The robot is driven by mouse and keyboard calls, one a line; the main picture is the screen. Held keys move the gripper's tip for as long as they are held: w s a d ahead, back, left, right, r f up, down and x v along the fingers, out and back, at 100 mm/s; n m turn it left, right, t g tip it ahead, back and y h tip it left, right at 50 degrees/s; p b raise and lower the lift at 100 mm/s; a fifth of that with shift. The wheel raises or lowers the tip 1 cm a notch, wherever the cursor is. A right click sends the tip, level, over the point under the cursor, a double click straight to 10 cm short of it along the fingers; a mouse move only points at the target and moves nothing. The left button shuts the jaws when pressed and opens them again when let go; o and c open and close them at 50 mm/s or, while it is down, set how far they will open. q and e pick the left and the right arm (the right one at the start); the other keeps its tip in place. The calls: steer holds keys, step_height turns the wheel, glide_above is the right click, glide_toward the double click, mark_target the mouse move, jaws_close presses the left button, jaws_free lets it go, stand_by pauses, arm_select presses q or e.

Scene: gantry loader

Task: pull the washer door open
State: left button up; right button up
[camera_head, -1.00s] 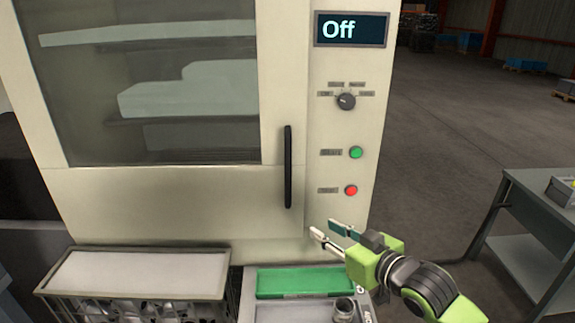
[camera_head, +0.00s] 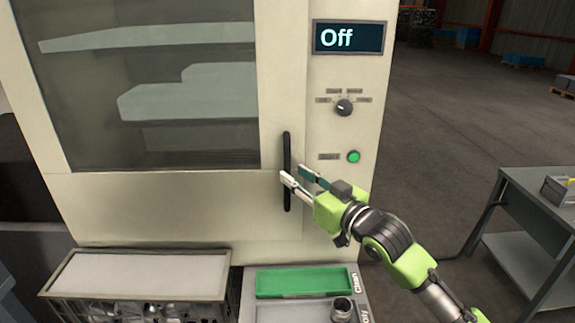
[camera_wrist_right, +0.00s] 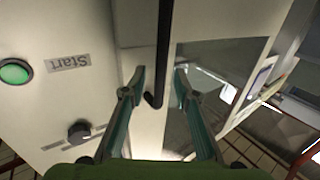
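The washer door (camera_head: 180,195) is shut, a cream panel with a large dark window. Its black vertical bar handle (camera_head: 287,150) is near the door's right edge. My right gripper (camera_head: 291,174) is open at the lower half of the handle, with its fingertips close to it. In the right wrist view, the handle (camera_wrist_right: 161,60) runs between the two spread fingers (camera_wrist_right: 160,80); neither finger is seen to touch it. My left gripper is not in view.
The control panel right of the door has a display reading Off (camera_head: 349,37), a knob (camera_head: 344,108) and a green button (camera_head: 354,157). A wire basket (camera_head: 140,290) and a tray with a green section (camera_head: 305,283) stand below. A grey table (camera_head: 540,200) is at right.

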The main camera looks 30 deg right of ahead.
steer(key=shift+w+a+p, duration=0.1)
steer(key=shift+w+p, duration=0.4)
steer(key=shift+w, duration=1.6)
jaws_close()
